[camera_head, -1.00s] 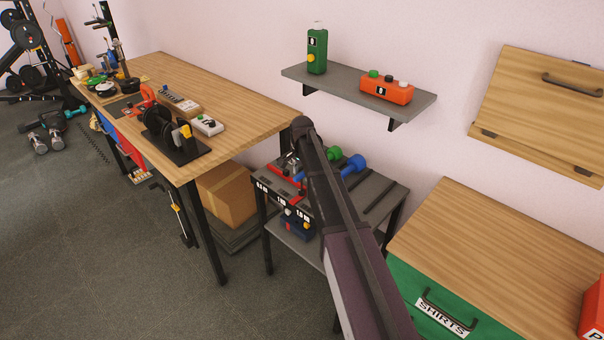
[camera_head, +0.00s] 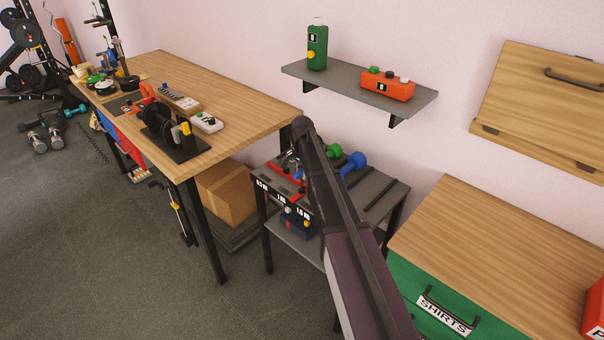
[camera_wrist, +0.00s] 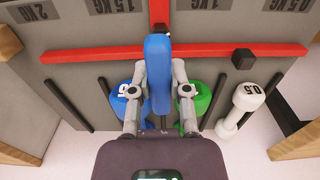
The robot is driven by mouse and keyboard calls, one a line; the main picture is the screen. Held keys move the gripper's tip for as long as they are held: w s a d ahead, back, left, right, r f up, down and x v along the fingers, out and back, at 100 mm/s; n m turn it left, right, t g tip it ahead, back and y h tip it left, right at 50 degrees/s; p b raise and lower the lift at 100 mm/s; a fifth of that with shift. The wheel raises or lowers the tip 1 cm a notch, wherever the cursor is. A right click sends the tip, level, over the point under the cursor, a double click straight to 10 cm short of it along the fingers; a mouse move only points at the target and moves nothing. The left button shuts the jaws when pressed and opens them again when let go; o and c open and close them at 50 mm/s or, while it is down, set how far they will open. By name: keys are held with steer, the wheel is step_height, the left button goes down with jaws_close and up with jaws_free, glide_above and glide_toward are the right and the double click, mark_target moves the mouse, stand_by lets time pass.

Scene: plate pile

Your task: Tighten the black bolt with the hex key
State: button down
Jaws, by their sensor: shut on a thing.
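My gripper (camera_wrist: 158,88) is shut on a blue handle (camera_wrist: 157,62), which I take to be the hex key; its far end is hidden. The handle lies over a long red bar (camera_wrist: 90,52) on the grey rack, where a second red piece runs upward. A black block-like head (camera_wrist: 243,56), possibly the black bolt, sits on the bar to the right of the gripper. Another dark spot (camera_wrist: 160,28) shows just beyond the handle's tip; I cannot tell whether they touch. In the head view the red bar (camera_head: 284,173) is partly hidden by my arm.
The rack (camera_head: 378,187) also holds a blue dumbbell (camera_wrist: 125,105), a green dumbbell (camera_wrist: 197,103) and a white one (camera_wrist: 240,105). A wooden workbench (camera_head: 230,95) stands left, a green cabinet with a wooden top (camera_head: 490,235) right. A shelf (camera_head: 340,85) hangs above.

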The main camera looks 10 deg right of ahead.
steer(key=shift+m, duration=0.3)
steer(key=m, duration=0.7)
steer(key=shift+m, duration=0.3)
steer(key=m, duration=0.4)
steer(key=shift+m, duration=2.5)
steer(key=c, duration=0.5)
jaws_free()
